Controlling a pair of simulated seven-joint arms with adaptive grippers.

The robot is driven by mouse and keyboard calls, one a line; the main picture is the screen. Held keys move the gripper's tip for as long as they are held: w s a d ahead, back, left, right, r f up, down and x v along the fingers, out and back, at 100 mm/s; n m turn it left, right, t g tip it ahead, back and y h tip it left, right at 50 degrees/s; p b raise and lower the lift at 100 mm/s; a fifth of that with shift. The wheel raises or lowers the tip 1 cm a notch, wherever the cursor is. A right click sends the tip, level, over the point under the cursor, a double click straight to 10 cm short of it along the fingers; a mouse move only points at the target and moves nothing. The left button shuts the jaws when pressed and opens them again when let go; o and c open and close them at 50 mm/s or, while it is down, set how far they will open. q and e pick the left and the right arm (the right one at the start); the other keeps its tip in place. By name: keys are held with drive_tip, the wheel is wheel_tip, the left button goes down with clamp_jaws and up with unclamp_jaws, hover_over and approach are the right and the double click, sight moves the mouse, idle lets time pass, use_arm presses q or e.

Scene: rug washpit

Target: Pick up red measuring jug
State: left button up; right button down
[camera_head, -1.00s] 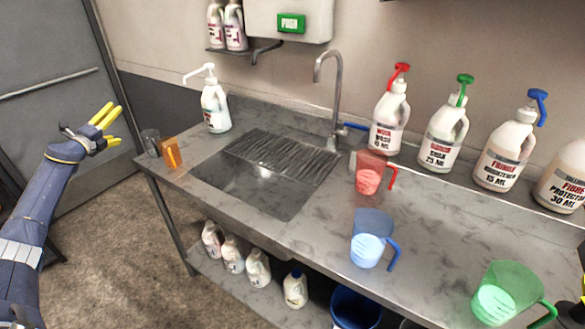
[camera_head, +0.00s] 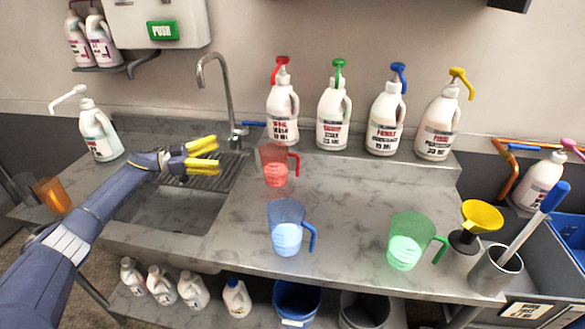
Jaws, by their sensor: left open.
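The red measuring jug (camera_head: 275,167) stands upright on the steel counter, just right of the sink, with its handle to the right. It is see-through red with a paler lower part. My left gripper (camera_head: 212,156) is over the right part of the sink, left of the red jug and apart from it. Its yellow fingers are open and point right, with nothing between them. My right gripper is not in view.
A blue jug (camera_head: 287,228) and a green jug (camera_head: 410,240) stand nearer the front. Several pump bottles (camera_head: 283,112) line the back ledge. The tap (camera_head: 226,100) rises behind the sink. A yellow funnel (camera_head: 482,216) and a metal cylinder (camera_head: 494,272) stand at right. The counter (camera_head: 345,200) between is bare.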

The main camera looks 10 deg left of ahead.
use_arm(q)
drive_tip(key=d+g, duration=0.1)
drive_tip(key=d, duration=0.3)
approach(287, 148)
drive_tip(key=shift+h, duration=0.4)
drive_tip(key=shift+f+x, duration=0.15)
drive_tip(key=shift+x, duration=1.5)
drive_tip(key=shift+f+x, duration=0.1)
drive_tip(key=shift+x, duration=1.55)
drive_tip(key=shift+s, duration=0.15)
drive_tip(key=c, duration=1.6)
